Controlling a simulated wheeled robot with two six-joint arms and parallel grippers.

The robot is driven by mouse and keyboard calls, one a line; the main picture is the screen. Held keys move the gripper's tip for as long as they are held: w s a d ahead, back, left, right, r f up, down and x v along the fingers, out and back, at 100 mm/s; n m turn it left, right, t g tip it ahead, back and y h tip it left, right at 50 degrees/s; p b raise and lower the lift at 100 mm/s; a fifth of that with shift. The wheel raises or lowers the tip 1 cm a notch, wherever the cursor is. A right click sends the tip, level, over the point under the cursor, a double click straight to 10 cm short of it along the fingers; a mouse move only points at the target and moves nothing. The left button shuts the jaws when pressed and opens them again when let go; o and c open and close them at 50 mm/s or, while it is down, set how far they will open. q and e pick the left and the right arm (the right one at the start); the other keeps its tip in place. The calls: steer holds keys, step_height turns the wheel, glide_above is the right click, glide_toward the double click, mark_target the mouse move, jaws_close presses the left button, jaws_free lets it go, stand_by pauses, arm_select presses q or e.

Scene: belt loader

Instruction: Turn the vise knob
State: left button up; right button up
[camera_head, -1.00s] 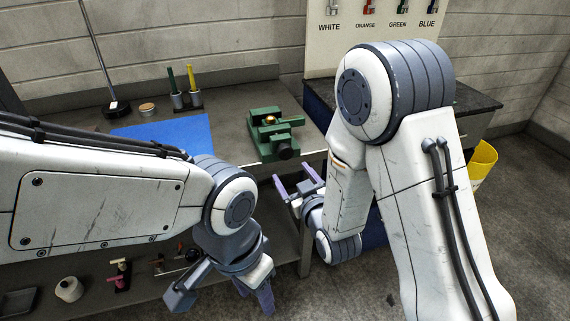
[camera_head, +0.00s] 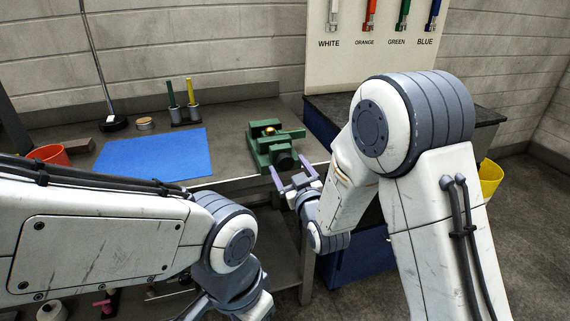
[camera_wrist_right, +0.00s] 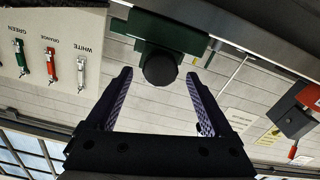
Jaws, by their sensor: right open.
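The green vise (camera_head: 262,147) sits at the front right of the workbench, with its dark round knob (camera_head: 284,160) facing me. In the right wrist view the knob (camera_wrist_right: 160,68) shows end-on below the green vise body (camera_wrist_right: 168,32). My right gripper (camera_head: 291,169) is open and empty in front of the vise. Its two purple fingers point toward the knob, which appears between their tips in the wrist view; I cannot tell how deep it sits between them. My left gripper is mostly cut off at the bottom edge of the head view, near the lower left (camera_head: 200,303).
A blue mat (camera_head: 153,155) lies left of the vise. A green and a yellow marker stand in a holder (camera_head: 184,114) behind. A labelled tool board (camera_head: 376,50) stands behind right, and a yellow bin (camera_head: 490,178) is on the right.

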mark_target(286, 163)
steer(key=shift+x, duration=1.55)
steer(key=shift+c, duration=0.3)
jaws_close()
